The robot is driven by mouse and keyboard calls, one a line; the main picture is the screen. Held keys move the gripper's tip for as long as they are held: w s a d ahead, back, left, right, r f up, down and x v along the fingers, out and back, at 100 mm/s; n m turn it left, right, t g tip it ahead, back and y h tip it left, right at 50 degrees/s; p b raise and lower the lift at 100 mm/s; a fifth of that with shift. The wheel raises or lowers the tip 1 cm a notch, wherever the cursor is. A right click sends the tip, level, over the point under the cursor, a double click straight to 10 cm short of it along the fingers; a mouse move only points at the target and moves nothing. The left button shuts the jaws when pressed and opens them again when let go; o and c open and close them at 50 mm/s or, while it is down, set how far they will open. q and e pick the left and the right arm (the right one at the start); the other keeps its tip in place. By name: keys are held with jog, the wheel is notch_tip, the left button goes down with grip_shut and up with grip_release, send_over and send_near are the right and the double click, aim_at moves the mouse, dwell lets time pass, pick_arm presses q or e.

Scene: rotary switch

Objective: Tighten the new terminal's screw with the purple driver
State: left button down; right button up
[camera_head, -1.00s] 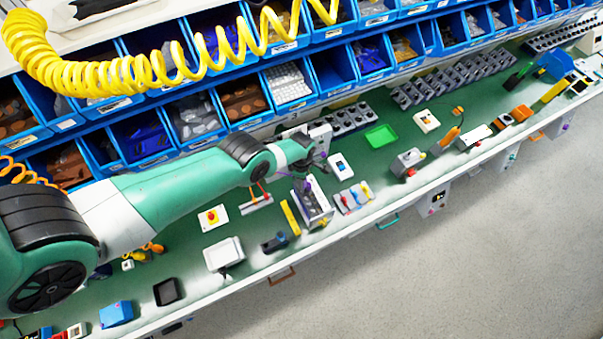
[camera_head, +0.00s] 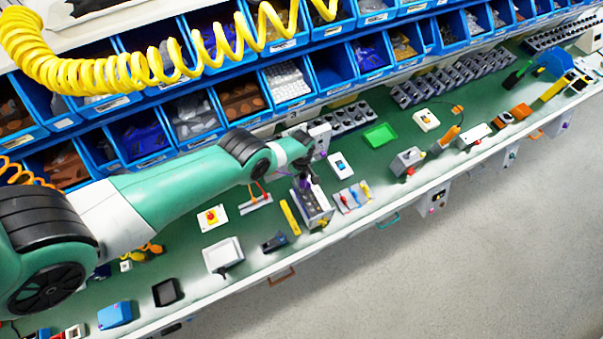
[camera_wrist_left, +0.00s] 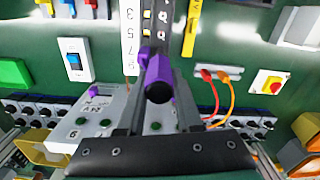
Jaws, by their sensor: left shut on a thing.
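My left gripper (camera_head: 306,172) is shut on the purple driver. In the left wrist view the purple driver (camera_wrist_left: 158,80) sits between the two fingers, its handle end towards the camera. The gripper points down above a grey rotary switch box (camera_head: 318,208) near the bench's front edge. In the wrist view the box's dark top with a row of screws or terminals (camera_wrist_left: 163,17) lies beyond the driver. The driver's tip is hidden, so I cannot tell whether it touches a screw. The new terminal cannot be told apart. My right gripper is not in view.
A yellow bar (camera_head: 290,217) lies left of the box, and a panel with coloured levers (camera_head: 355,196) stands right of it. A blue-button switch (camera_head: 341,166) and a green tray (camera_head: 380,136) are behind. Blue parts bins (camera_head: 290,85) line the back.

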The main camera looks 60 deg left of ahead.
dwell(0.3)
pick_arm(q)
jog(key=m, duration=0.5)
jog(key=shift+w+f, duration=0.1)
jog(key=m, duration=0.3)
jog(key=shift+m+b, duration=0.3)
jog(key=shift+m, duration=0.6)
jog(key=m, duration=0.5)
jog(key=shift+w+d+m, duration=0.15)
jog(key=shift+m, duration=0.15)
jog(key=shift+f+m, duration=0.1)
jog(key=shift+m, duration=0.3)
